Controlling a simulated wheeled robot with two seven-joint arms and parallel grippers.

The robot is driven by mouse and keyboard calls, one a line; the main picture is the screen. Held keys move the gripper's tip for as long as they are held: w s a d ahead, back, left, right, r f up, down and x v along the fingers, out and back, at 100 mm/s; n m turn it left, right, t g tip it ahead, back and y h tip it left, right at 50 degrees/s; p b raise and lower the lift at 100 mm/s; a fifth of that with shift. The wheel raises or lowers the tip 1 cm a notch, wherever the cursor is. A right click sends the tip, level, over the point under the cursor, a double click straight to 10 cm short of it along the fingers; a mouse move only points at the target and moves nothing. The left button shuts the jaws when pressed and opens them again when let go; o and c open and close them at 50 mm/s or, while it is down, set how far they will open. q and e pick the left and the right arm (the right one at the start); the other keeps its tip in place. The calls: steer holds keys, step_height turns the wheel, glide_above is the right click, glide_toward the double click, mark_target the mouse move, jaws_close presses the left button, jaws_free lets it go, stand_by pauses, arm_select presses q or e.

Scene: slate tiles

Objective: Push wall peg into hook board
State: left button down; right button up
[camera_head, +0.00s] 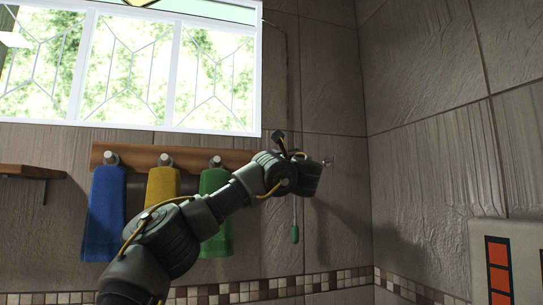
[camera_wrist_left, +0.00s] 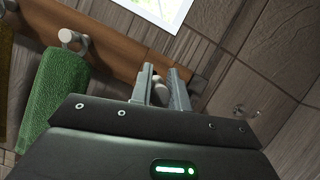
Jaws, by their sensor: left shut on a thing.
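The brown wooden hook board (camera_head: 135,154) runs along the tiled wall below the window, and its right part is behind my left arm. It also shows in the wrist view (camera_wrist_left: 112,55). My left gripper (camera_wrist_left: 163,74) is at the board's right end, its fingers pointing toward the wall. The fingers are shut on a pale wall peg (camera_wrist_left: 159,86), seen only partly between them. Whether the peg's tip touches or enters the board is hidden. My right gripper is not in view.
Blue (camera_head: 105,212), yellow (camera_head: 161,186) and green (camera_head: 215,212) towels hang from the board's pegs. A small metal hook (camera_head: 327,162) sits on the wall right of my gripper. A green-handled thing (camera_head: 295,234) hangs below. A wooden shelf (camera_head: 30,171) is at far left.

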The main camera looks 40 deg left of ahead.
arm_select(q)
steer(key=shift+w+a+p, duration=0.7)
steer(key=shift+a+p, duration=0.2)
steer(key=shift+a, duration=0.15)
steer(key=shift+w+a+p, duration=0.7)
steer(key=shift+a+p, duration=0.15)
steer(key=shift+a, duration=0.15)
steer(key=shift+a, duration=0.1)
steer(key=shift+b, duration=0.65)
steer(key=shift+w+a+p, duration=0.5)
steer(key=shift+a+p, duration=0.2)
steer(key=shift+w+a+p, duration=0.5)
steer(key=shift+a+p, duration=0.15)
stand_by(0.5)
steer(key=c, duration=1.3)
jaws_free()
steer(key=shift+o, duration=0.2)
